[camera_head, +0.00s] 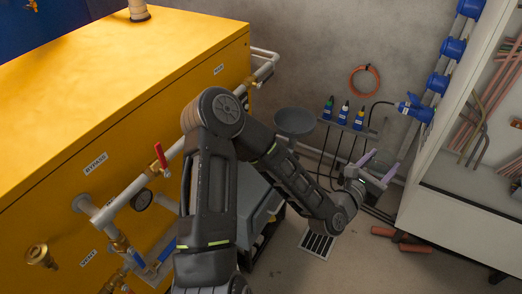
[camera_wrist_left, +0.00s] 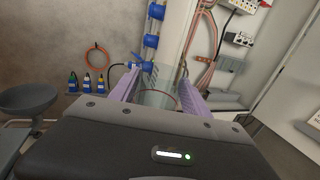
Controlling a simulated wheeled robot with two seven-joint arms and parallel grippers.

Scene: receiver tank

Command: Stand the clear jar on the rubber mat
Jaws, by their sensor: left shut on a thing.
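My left gripper (camera_head: 379,167) reaches out to the right of the yellow tank, with its two purple fingers above the floor. In the left wrist view, the clear jar (camera_wrist_left: 160,98) shows faintly between the fingers, and the gripper (camera_wrist_left: 163,88) is shut on it. The jar is see-through and its lower part is hidden behind the gripper body. In the head view I cannot make the jar out clearly. I cannot pick out a rubber mat in either view. My right gripper is not in view.
The yellow tank (camera_head: 110,80) with pipes and a red-handled valve (camera_head: 161,156) fills the left. A round grey stool-like disc (camera_head: 294,122) is behind my arm. A white cabinet (camera_head: 450,205) stands right. A slotted grate (camera_head: 317,243) lies on the floor.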

